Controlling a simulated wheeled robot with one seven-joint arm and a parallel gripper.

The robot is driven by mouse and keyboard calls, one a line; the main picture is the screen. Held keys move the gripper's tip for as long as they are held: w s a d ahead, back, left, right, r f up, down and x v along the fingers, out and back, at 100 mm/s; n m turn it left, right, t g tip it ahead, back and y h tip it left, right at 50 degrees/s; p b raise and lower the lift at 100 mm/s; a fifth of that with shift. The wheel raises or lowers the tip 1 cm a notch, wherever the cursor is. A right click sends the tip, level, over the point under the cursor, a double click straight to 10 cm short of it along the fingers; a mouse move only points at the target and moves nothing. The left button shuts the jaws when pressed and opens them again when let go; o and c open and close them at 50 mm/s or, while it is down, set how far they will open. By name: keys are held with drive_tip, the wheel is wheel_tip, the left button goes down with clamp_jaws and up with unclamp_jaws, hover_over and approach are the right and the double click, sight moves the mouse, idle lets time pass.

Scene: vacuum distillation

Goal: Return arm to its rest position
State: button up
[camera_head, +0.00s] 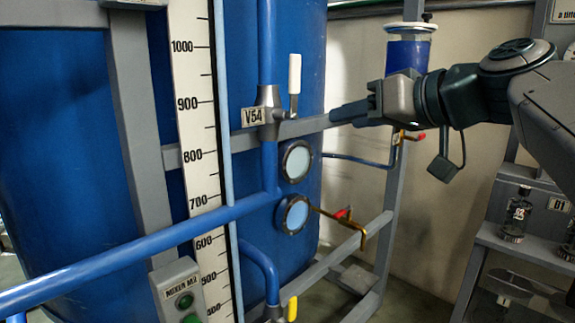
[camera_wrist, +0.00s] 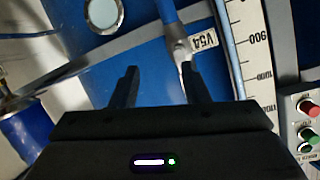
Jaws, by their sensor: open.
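My gripper (camera_head: 345,113) is stretched out to the left from the arm at the right of the head view. It points toward valve V54 (camera_head: 262,115), whose white lever (camera_head: 295,74) stands upright. In the wrist view, my gripper (camera_wrist: 158,85) shows two dark fingers spread apart with nothing between them. The V54 valve body (camera_wrist: 180,48) shows beyond the right finger in that view. In the head view a gap seems to lie between the fingertips and the lever; I cannot tell its exact depth.
A blue tank (camera_head: 90,120) with a level scale (camera_head: 195,120) fills the left. A blue pipe (camera_head: 130,243) crosses in front. A grey frame post (camera_head: 385,220) and a red-handled valve (camera_head: 345,215) stand below my gripper. A shelf with a bottle (camera_head: 516,215) is at the right.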

drive_tip(key=s+d+f+m+g+h+p, duration=0.2)
drive_tip(key=s+f+g+h+p, duration=0.2)
drive_tip(key=s+f+p, duration=0.3)
drive_tip(key=s+d+f+m+g+h+p, duration=0.2)
drive_tip(key=s+f+p, duration=0.5)
drive_tip(key=p, duration=0.7)
drive_tip(key=f+m+g+h, duration=0.1)
drive_tip(key=g+h, duration=0.1)
drive_tip(key=h, duration=0.1)
drive_tip(key=shift+f+p, duration=0.2)
drive_tip(key=shift+p, duration=0.15)
drive_tip(key=shift+c, duration=0.6)
drive_tip(key=shift+a, duration=0.1)
